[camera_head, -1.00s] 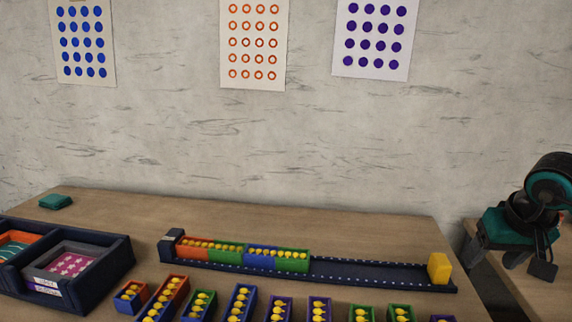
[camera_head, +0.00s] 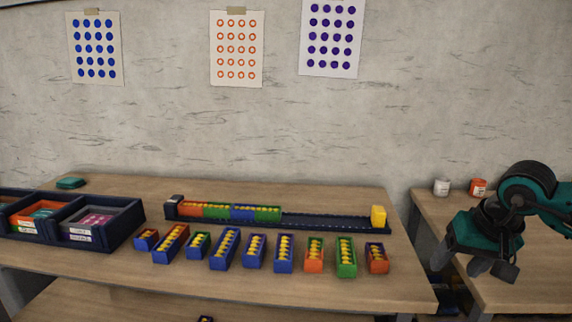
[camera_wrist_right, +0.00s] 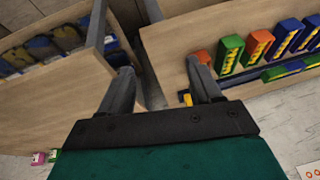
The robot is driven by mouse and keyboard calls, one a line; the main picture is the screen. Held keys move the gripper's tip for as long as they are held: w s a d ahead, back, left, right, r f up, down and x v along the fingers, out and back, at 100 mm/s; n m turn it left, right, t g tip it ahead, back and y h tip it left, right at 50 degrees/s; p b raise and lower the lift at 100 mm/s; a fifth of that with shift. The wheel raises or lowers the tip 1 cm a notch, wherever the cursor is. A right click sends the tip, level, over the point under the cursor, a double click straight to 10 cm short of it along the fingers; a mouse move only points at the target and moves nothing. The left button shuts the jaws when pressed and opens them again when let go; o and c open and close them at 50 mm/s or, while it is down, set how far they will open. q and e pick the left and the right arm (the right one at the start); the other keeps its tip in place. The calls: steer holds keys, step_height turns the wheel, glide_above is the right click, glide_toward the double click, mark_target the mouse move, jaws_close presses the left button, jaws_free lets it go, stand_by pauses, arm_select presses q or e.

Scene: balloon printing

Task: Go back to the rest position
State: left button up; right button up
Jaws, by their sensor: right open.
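My right gripper (camera_head: 462,264) hangs at the right in the head view, over the gap between the two tables, apart from everything. In the right wrist view its two grey fingers (camera_wrist_right: 162,88) are spread with nothing between them. My left gripper is in neither current view. On the main table (camera_head: 330,285), a dark rail (camera_head: 330,222) holds orange, green and blue blocks with yellow balls at its left part and a yellow block (camera_head: 378,216) at its right end. A row of loose colored blocks (camera_head: 226,248) stands in front of the rail.
Dark trays (camera_head: 120,232) sit at the table's left, with a teal item (camera_head: 70,183) behind them. A second table (camera_head: 520,285) at the right carries a white jar (camera_head: 441,187) and an orange jar (camera_head: 478,187). Three dotted sheets, one orange (camera_head: 237,50), hang on the wall.

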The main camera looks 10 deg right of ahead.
steer(key=a+f+m+t+y, duration=0.35)
steer(key=a+m+y, duration=0.35)
steer(key=a+m, duration=0.7)
steer(key=a+f+m+t+y, duration=0.2)
steer(key=a+m+t+y, duration=0.45)
steer(key=a+m, duration=0.8)
arm_select(q)
steer(key=shift+w+r+p, duration=0.35)
steer(key=shift+w+p, duration=0.1)
steer(key=shift+w, duration=0.15)
arm_select(e)
steer(key=s+d+f+n+g+h, duration=0.1)
steer(key=s+d+f+n+h, duration=0.1)
steer(key=s+f+n+h, duration=0.2)
steer(key=s+d+f+n+g+h, duration=0.1)
steer(key=s+d+f+n+h, duration=0.1)
steer(key=f+n, duration=0.8)
steer(key=s+d+f+n+g+h, duration=0.1)
steer(key=s+d+f+n+h, duration=0.2)
steer(key=n, duration=1.8)
steer(key=s+f+h, duration=0.2)
steer(key=s+f, duration=0.1)
steer(key=f, duration=0.2)
steer(key=shift+g+h, duration=0.3)
steer(key=shift+h, duration=0.05)
